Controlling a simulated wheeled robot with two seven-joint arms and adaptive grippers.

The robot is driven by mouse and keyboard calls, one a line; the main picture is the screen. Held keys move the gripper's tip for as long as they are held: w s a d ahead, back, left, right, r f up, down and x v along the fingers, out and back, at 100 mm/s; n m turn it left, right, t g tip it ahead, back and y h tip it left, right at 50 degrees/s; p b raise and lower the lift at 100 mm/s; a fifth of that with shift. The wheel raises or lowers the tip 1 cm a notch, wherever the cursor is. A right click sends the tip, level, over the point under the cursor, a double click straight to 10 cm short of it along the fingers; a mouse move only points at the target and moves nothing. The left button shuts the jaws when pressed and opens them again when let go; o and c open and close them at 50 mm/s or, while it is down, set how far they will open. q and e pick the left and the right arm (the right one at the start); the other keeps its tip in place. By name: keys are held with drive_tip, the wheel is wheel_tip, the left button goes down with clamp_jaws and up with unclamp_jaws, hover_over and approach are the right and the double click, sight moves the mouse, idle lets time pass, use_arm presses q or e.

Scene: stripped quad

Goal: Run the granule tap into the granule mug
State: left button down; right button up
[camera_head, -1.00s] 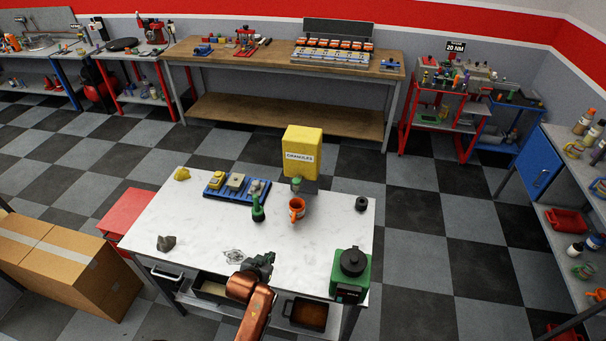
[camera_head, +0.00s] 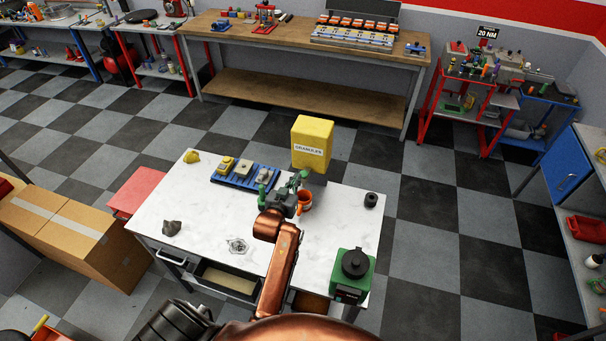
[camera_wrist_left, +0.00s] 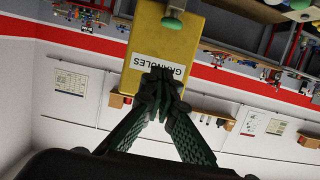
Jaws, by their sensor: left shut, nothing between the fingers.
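The yellow granule box (camera_head: 312,140), labelled GRANULES, stands above the far side of the white table. Its green tap (camera_head: 304,174) is below the label. In the wrist view the box (camera_wrist_left: 185,45) is turned over, with the green tap knob (camera_wrist_left: 172,26) at the top. The orange granule mug (camera_head: 306,206) stands on the table below the tap, partly hidden by my gripper. My left gripper (camera_head: 292,187) is shut and empty, just left of the mug and near the tap. Its closed fingertips (camera_wrist_left: 162,82) overlap the label in the wrist view; contact cannot be told. My right gripper is out of view.
A black roll (camera_head: 371,200) and a green-and-black machine (camera_head: 353,272) stand right. A grey rock (camera_head: 172,228) lies left.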

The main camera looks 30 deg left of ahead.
use_arm(q)
drive_tip(key=p, duration=0.1)
hover_over(302, 171)
drive_tip(key=s+d, duration=0.2)
drive_tip(key=s, duration=0.1)
drive_tip(key=f, duration=0.2)
wheel_tip(302, 171, down, 2)
drive_tip(key=shift+a+f+p, duration=0.1)
drive_tip(key=shift+p, duration=0.4)
drive_tip(key=shift+f, duration=0.95)
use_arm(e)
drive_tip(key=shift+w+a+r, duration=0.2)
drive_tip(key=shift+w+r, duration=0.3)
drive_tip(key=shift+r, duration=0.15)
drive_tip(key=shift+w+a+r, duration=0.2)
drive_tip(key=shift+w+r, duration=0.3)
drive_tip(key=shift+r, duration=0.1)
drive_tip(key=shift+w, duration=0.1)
